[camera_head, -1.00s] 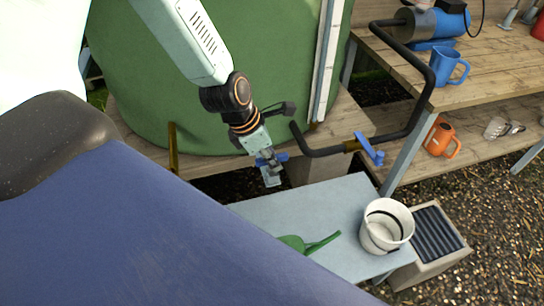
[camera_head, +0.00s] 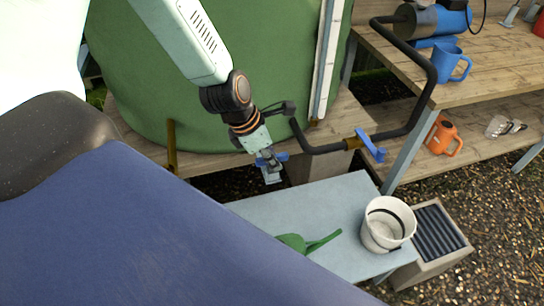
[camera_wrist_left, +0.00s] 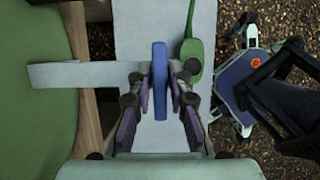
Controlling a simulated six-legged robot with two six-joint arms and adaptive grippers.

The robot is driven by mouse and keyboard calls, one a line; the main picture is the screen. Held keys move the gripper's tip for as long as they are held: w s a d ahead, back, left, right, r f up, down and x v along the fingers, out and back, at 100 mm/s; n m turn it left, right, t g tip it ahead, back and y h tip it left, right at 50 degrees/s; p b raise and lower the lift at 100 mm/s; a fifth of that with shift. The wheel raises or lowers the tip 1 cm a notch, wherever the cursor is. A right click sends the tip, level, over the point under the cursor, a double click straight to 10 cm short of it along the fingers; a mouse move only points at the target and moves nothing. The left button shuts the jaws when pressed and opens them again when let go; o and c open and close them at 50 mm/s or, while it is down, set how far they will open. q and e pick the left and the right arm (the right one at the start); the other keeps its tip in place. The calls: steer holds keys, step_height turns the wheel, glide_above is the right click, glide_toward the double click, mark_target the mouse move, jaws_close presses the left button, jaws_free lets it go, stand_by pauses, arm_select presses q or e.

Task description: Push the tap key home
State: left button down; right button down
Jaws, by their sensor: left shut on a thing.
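My left gripper (camera_head: 270,166) is low in front of the green tank. It is shut on a slim blue piece, which looks like the tap key (camera_wrist_left: 161,80) and stands upright between the fingers in the left wrist view. I cannot tell whether this blue piece touches a tap. A second blue lever (camera_head: 371,147) sits on a brass valve (camera_head: 352,143) in the black pipe, to the right of my gripper and apart from it. My right gripper does not show.
The green tank (camera_head: 220,110) stands on a wooden plank behind my gripper. A black pipe (camera_head: 325,149) runs rightward. Below is a grey-blue bench (camera_head: 300,205) with a green can (camera_head: 292,242) and a white bucket (camera_head: 388,225). Wooden shelves (camera_head: 480,80) hold mugs at the right.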

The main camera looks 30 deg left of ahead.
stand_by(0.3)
arm_select(q)
steer(key=c, duration=1.2)
jaws_free()
steer(key=shift+o, duration=0.2)
